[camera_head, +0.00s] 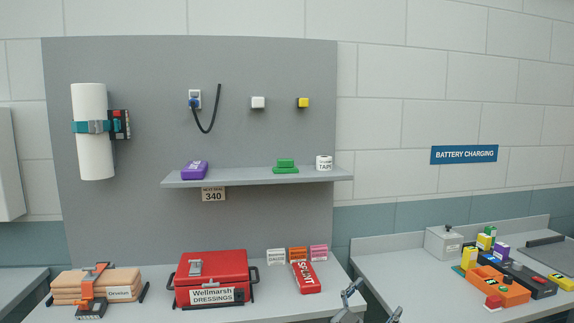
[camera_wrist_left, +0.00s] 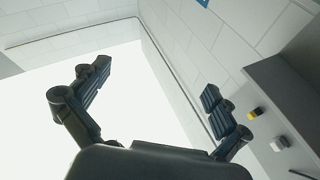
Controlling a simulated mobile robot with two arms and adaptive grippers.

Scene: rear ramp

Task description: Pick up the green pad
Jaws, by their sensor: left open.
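The green pad (camera_head: 285,170) lies on the grey wall shelf (camera_head: 235,180), between the purple pack and the tape roll. It looks like a smaller green piece on top of a wider flat one; I cannot tell whether they are separate. My left gripper (camera_head: 373,301) shows at the bottom edge of the head view, below and right of the shelf, well apart from the pad. In the left wrist view the left gripper (camera_wrist_left: 155,90) is open, with nothing between its fingers. The pad is not in that view. My right gripper is not in view.
The purple pack (camera_head: 194,170) and white tape roll (camera_head: 324,162) share the shelf. Below are a red dressings case (camera_head: 212,268), a red splint pack (camera_head: 306,277) and a strapped tan bundle (camera_head: 95,283). The right counter holds an orange device (camera_head: 503,289) and several batteries.

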